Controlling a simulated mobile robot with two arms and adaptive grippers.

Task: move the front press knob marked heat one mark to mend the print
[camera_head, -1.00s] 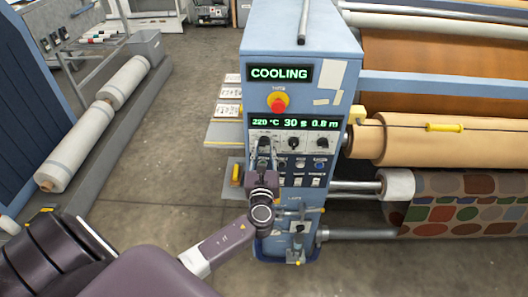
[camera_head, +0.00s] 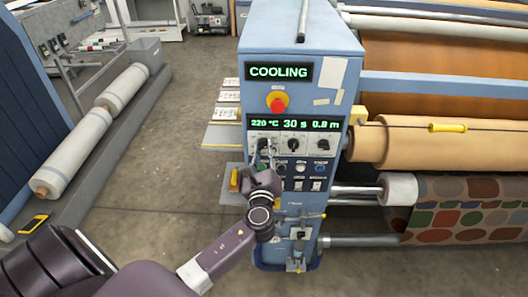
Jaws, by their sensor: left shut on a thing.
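The blue press cabinet (camera_head: 330,95) has a panel with several knobs below a green display (camera_head: 295,124) reading 220 °C, 30 s and 0.8 m. An upper display (camera_head: 279,73) reads COOLING. The middle knob (camera_head: 293,145) and right knob (camera_head: 322,145) are free. Printed cloth (camera_head: 470,215) with coloured blobs hangs at the right. My right gripper is out of view.
A red stop button (camera_head: 277,101) on a yellow base sits between the displays. Small buttons (camera_head: 300,168) and a lower valve fitting (camera_head: 298,234) are close to my left wrist. Rolls (camera_head: 75,150) lie at the left. The floor between is clear.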

